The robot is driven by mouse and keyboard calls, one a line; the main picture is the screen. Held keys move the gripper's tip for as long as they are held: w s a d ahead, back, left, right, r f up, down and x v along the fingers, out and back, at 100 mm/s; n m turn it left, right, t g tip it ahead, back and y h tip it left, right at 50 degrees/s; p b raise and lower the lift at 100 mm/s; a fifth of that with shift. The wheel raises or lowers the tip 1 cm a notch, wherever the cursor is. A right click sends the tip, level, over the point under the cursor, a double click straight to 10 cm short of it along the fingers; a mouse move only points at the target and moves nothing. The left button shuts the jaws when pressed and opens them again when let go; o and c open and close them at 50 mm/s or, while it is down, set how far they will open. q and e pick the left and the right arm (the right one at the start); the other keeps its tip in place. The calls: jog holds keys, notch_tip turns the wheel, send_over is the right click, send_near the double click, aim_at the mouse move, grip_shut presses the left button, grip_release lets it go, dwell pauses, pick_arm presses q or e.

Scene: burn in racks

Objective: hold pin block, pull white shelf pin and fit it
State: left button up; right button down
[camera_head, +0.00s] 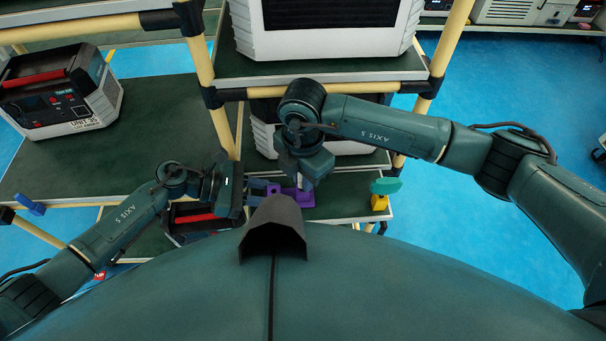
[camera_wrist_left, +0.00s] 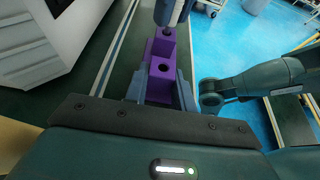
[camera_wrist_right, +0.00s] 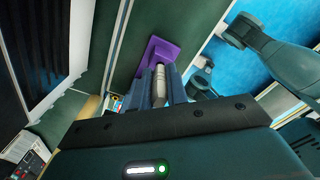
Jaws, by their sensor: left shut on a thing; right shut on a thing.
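The purple pin block (camera_head: 304,197) is over the dark green shelf near the centre. It also shows in the left wrist view (camera_wrist_left: 159,86) and the right wrist view (camera_wrist_right: 158,50). My left gripper (camera_head: 262,191) is shut on the block, with a finger on each side. A round hole shows in the block's top. My right gripper (camera_head: 300,182) is shut on the pale shelf pin (camera_wrist_right: 159,86), which stands lengthwise between its fingers, over the block's far end. The pin's lower tip is hard to see; I cannot tell whether it sits in a hole.
A rack unit with a red handle (camera_head: 48,92) stands on the left shelf. Yellow rack posts (camera_head: 200,65) rise beside the work area. A teal piece (camera_head: 385,186) and a yellow block (camera_head: 379,202) are at the shelf's right end. A blue piece (camera_head: 30,204) is far left.

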jog(key=shift+r, duration=1.8)
pick_arm(q)
jog(key=o, duration=1.1)
jog(key=shift+a, duration=0.1)
jog(key=v, duration=1.1)
jog(key=shift+a+r, duration=0.2)
jog(key=shift+a, duration=0.15)
